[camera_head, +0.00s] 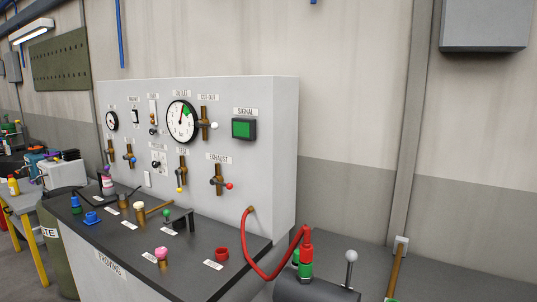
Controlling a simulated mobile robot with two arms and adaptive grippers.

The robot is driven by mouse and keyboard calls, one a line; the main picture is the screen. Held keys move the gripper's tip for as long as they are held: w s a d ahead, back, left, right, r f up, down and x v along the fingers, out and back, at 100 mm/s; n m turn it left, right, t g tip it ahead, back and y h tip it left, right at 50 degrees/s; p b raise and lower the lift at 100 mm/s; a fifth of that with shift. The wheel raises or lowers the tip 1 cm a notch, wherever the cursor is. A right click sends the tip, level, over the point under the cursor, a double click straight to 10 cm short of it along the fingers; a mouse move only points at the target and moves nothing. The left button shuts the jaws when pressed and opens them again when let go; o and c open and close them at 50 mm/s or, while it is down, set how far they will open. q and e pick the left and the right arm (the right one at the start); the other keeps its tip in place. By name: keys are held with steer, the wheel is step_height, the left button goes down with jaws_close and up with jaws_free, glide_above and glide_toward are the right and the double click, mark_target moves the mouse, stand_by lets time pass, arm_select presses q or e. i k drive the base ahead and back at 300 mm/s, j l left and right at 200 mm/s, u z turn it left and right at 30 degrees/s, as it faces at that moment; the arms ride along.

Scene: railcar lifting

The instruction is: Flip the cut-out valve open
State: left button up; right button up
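The cut-out valve (204,124) is on the grey upright panel, under a label that appears to read CUT OUT and right of the large round gauge (182,122). It has a vertical brass body. Its short lever ends in a white knob (214,125) that sticks out to the right, roughly level. The gauge has a white face, and its needle points up. Neither of my grippers is in view, and nothing touches the valve.
The exhaust valve (217,180) with a red knob is below. A green signal display (243,129) is to the right. The dark bench top (190,262) carries caps and small fittings. A red hose (263,274) loops at the front right. Space before the panel's upper part looks clear.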

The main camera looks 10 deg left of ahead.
mark_target(200, 123)
steer(key=i+j, duration=0.15)
steer(key=j, duration=0.35)
steer(key=i+j+z, duration=0.1)
steer(key=j, duration=0.4)
steer(key=i+j+z, duration=0.1)
steer(key=j, duration=0.4)
steer(key=i+j, duration=0.2)
steer(key=j, duration=0.3)
steer(key=i+j+z, duration=0.1)
steer(key=j, duration=0.45)
